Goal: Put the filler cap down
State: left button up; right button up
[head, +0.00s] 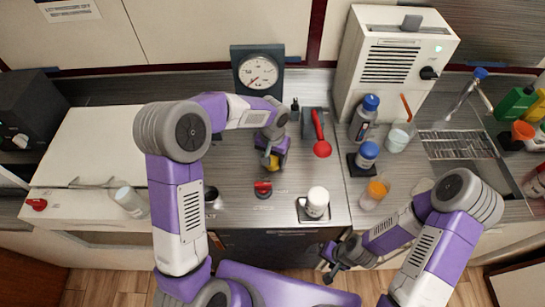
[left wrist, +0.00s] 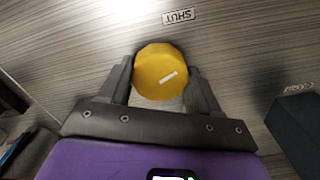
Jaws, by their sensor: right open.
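The filler cap (left wrist: 160,72) is a yellow, many-sided cap with a short white mark on top, in the left wrist view. It also shows in the head view (head: 270,163), partly covered by my gripper. My left gripper (left wrist: 162,80) has one finger against each side of the cap and is shut on it, over the grey worktop. The gap between cap and worktop is hard to judge. My right gripper (head: 335,263) is open and empty, low in front of the worktop's front edge.
A red knob (head: 263,189) sits just in front of the cap. A white-capped jar (head: 316,203) stands front right. A "SHUT" label (left wrist: 180,16) lies beyond the cap.

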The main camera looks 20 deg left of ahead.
aim_at(273, 158)
pick_arm(q)
jog(key=o, duration=0.5)
jog(key=shift+c, duration=0.2)
jog(key=shift+r, duration=0.15)
notch_tip(273, 158, up, 12)
jog(key=p, duration=0.2)
jog(key=shift+p, duration=0.3)
